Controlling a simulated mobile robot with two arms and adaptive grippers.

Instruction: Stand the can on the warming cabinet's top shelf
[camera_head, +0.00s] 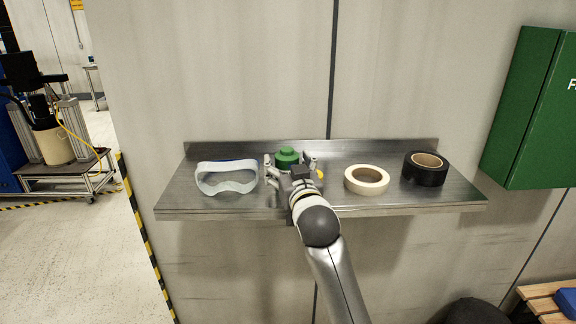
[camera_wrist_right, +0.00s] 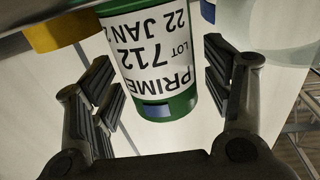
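The can (camera_head: 287,155) has a green top and stands on the steel wall shelf, left of its middle. In the right wrist view the can (camera_wrist_right: 155,58) appears upside down, green with a white label reading "PRIME", "LOT 712" and "22 JAN". My right gripper (camera_head: 290,165) reaches over the shelf from the front, with one finger on each side of the can. In the wrist view its fingers (camera_wrist_right: 158,78) are spread, with narrow gaps beside the can. My left gripper is not in view. I see no warming cabinet.
The steel shelf (camera_head: 330,204) also holds clear goggles (camera_head: 226,178) left of the can, and cream tape (camera_head: 367,180) and black tape (camera_head: 426,169) to the right. Something yellow (camera_wrist_right: 60,32) is close beside the can. A green wall box (camera_head: 530,120) hangs at the right.

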